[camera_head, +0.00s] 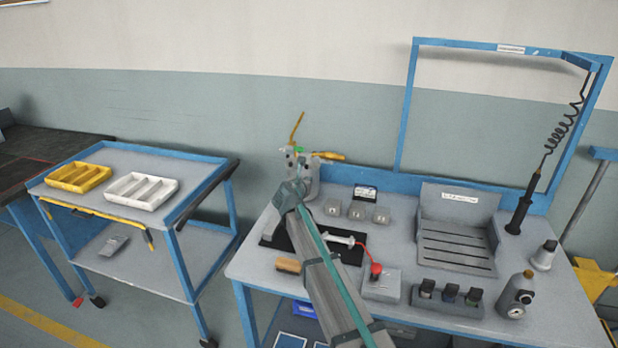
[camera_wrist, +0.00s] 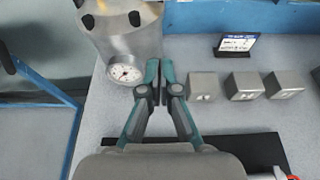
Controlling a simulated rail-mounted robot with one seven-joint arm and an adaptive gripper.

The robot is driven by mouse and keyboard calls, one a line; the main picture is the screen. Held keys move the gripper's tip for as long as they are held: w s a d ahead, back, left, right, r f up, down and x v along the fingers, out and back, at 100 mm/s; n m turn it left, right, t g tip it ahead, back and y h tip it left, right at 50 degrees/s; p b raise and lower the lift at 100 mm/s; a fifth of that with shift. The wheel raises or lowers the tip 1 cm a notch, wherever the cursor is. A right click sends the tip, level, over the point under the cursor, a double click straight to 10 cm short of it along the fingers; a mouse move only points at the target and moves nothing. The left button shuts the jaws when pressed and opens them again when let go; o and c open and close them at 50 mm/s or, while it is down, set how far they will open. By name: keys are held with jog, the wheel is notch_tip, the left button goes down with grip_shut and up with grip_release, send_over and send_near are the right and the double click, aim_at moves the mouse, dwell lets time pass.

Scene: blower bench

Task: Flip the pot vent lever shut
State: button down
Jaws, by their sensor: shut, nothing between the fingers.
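The grey metal pot (camera_head: 311,183) stands at the back left of the bench, partly hidden by my arm in the head view. One yellow lever (camera_head: 296,127) points up from its top; another yellow handle (camera_head: 328,155) lies nearly level to the right. I cannot tell for sure which is the vent lever. In the wrist view the pot (camera_wrist: 135,42) shows a round dial (camera_wrist: 125,70) on its front; no yellow lever shows there. My gripper (camera_wrist: 161,88) is shut and empty, just right of the dial and in front of the pot; contact cannot be told.
Three grey blocks (camera_head: 356,211) and a small sign (camera_head: 365,194) stand right of the pot. A black mat (camera_head: 350,246) lies in front. A slotted grey rack (camera_head: 455,245) and a blue frame (camera_head: 405,110) stand further right. The wall is behind.

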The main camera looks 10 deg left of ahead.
aim_at(314, 159)
jog(key=p+x, duration=0.2)
jog(key=x, duration=0.7)
jog(key=shift+r, duration=0.15)
jog(key=shift+w+r+p, duration=0.1)
jog(key=shift+r+p, duration=0.8)
jog(key=shift+r, duration=0.9)
jog(key=shift+a+r+m+y, duration=0.1)
jog(key=shift+r+m+y, duration=0.25)
jog(key=shift+m, duration=0.25)
notch_tip(314, 159, up, 2)
jog(key=m+y+b, duration=0.1)
jog(key=m, duration=0.1)
jog(key=m+t+y+b, duration=0.1)
jog(key=m+b, duration=0.1)
jog(key=shift+r+m, duration=0.1)
jog(key=shift+m, duration=0.2)
jog(key=r+m+b, duration=0.1)
jog(key=m+b, duration=0.1)
jog(key=d+m+t+y+b, duration=0.1)
jog(key=m+b, duration=0.1)
jog(key=b, duration=0.1)
jog(key=d+r+m+y+b, duration=0.1)
jog(key=m+b, duration=0.1)
jog(key=shift+r+t+y+b, duration=0.25)
jog(key=shift+r+t+b, duration=0.1)
jog(key=shift+r+t, duration=0.05)
jog(key=shift+a, duration=0.1)
